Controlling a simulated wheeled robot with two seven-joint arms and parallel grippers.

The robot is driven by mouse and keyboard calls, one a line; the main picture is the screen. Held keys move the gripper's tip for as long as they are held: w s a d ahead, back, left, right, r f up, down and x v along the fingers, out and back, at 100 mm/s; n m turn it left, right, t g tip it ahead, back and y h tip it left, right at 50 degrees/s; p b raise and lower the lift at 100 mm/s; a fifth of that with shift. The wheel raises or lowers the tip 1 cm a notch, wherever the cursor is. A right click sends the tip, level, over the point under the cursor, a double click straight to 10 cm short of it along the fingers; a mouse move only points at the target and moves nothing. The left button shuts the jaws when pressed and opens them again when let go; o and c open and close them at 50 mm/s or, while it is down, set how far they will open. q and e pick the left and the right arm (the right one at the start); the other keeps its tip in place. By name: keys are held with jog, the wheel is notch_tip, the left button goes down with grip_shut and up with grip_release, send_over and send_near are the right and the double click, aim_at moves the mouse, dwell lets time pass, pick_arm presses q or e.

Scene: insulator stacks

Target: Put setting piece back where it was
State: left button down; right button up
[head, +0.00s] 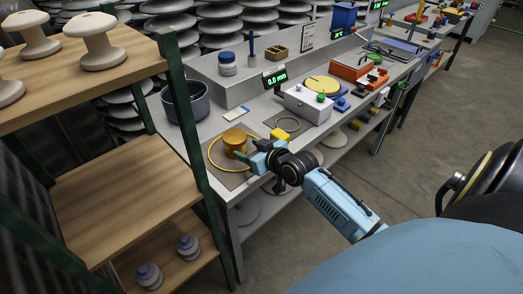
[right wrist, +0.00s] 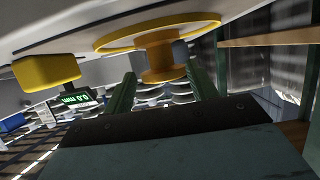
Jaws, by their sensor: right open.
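A gold, spool-shaped piece (head: 235,139), which looks like the setting piece, stands upright on a grey-brown mat (head: 233,179) at the near end of the bench. A thin yellow ring (head: 211,152) lies around it on the mat. My right gripper (head: 247,155) is open and empty beside the piece, on its near side. In the right wrist view the gold piece (right wrist: 158,62) shows ahead, between the lines of the two green fingers (right wrist: 162,88), apparently not gripped. Whether a finger touches it I cannot tell. My left gripper is not in view.
A display (head: 275,77) reads 0.0 mm. A wooden shelf rack (head: 125,185) with a green post stands close on the left.

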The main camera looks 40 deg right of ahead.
jog(key=v, duration=0.4)
jog(key=shift+s+r+p, duration=0.15)
jog(key=shift+s+p, duration=0.2)
jog(key=shift+s, duration=0.05)
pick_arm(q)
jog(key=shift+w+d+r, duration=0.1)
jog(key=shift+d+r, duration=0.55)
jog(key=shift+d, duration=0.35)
pick_arm(e)
jog(key=shift+s+r, duration=0.3)
jog(key=shift+s, duration=0.4)
